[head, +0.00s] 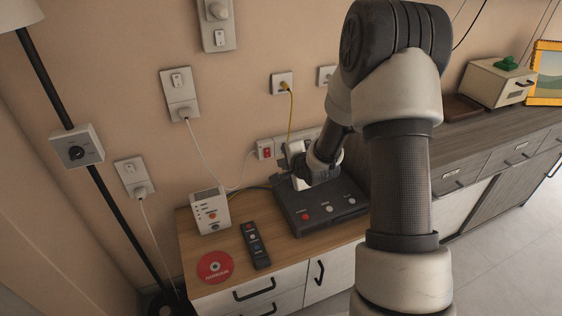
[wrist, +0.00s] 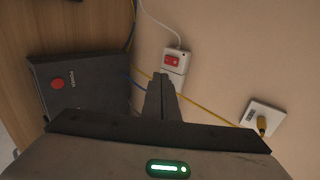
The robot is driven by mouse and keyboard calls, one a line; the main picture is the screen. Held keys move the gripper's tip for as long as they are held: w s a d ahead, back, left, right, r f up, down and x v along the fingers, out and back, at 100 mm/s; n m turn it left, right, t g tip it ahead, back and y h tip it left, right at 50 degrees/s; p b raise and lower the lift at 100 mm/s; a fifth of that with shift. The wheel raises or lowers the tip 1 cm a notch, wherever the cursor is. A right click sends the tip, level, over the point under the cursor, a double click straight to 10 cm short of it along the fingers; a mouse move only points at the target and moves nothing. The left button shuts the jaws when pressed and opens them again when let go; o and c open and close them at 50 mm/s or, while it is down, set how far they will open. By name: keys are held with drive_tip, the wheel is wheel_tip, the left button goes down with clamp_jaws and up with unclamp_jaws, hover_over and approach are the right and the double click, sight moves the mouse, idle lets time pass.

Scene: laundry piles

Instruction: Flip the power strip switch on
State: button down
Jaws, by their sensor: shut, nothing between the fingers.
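The white power strip (head: 280,142) is on the wall behind the black box, partly hidden by my gripper in the head view. Its red switch (head: 266,153) is at its left end. In the wrist view the strip (wrist: 175,86) runs toward my fingers, with the red switch (wrist: 172,61) just beyond the fingertips. My gripper (wrist: 161,76) is shut and empty, its tips over or near the strip, a little short of the switch. I cannot tell whether they touch. In the head view my gripper (head: 291,160) is just right of the switch.
A black box (head: 330,208) with a red button lies below my gripper on the wooden cabinet (head: 200,258). A yellow cable (head: 291,112) hangs near my gripper.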

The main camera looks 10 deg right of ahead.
drive_tip(key=b, duration=0.4)
drive_tip(key=shift+s+d, duration=0.15)
idle(0.4)
drive_tip(key=shift+f, duration=0.1)
drive_tip(key=b, duration=0.4)
approach(268, 156)
wheel_tip(268, 156, down, 3)
drive_tip(key=shift+w+a+f, duration=0.1)
drive_tip(key=shift+w+a, duration=0.05)
drive_tip(key=shift+w, duration=0.6)
drive_tip(key=shift+w+a+f, duration=0.1)
drive_tip(key=shift+w+a, duration=0.1)
drive_tip(key=shift+w, duration=0.6)
drive_tip(key=shift+w+a+f, duration=0.1)
drive_tip(key=shift+w+a, duration=0.05)
drive_tip(key=shift+w, duration=0.6)
